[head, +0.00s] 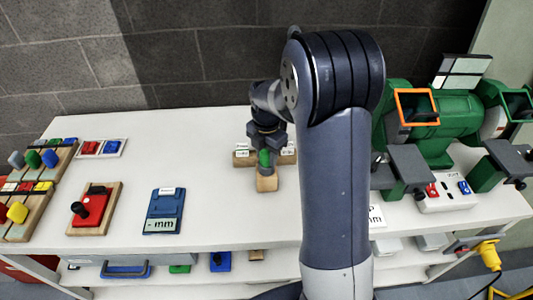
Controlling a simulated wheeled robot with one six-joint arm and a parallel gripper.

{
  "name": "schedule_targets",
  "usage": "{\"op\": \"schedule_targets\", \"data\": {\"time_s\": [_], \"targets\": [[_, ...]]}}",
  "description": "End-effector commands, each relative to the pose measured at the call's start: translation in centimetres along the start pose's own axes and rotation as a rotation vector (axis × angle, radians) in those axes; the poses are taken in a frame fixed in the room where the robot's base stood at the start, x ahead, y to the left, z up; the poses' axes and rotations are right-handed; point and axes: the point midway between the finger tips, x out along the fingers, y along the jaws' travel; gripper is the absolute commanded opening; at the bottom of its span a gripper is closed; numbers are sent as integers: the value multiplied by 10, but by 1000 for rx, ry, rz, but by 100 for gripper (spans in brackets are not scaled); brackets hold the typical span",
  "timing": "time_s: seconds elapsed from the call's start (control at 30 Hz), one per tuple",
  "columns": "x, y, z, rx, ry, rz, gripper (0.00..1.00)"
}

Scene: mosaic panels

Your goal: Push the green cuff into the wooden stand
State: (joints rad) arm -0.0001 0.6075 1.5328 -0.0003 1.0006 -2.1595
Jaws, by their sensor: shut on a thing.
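The green cuff (264,160) stands upright at the middle of the white table. My gripper (265,149) points down from above and is shut on the upper part of the cuff. A pale wooden stand (267,184) shows directly below and in front of the cuff. Wood with white labels (243,156) shows on both sides of the cuff. I cannot tell whether the cuff touches the stand or sits in it, as the gripper and cuff cover that spot.
A blue device marked mm (165,211) and a red switch on a wooden base (94,208) lie to the left. Coloured knob boards (27,208) stand at the far left. A green machine (430,135) stands at the right. My arm hides the table right of the stand.

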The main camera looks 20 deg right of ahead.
Motion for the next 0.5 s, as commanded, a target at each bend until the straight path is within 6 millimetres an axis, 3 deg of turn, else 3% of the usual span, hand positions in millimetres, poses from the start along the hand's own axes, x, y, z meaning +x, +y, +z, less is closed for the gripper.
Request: {"op": "schedule_targets", "data": {"time_s": [0.27, 0.3, 0.5], "targets": [[2, 0, 0, 0, 0, 0, 1], [2, 0, 0, 0, 0, 0, 40], [2, 0, 0, 0, 0, 0, 56]]}}
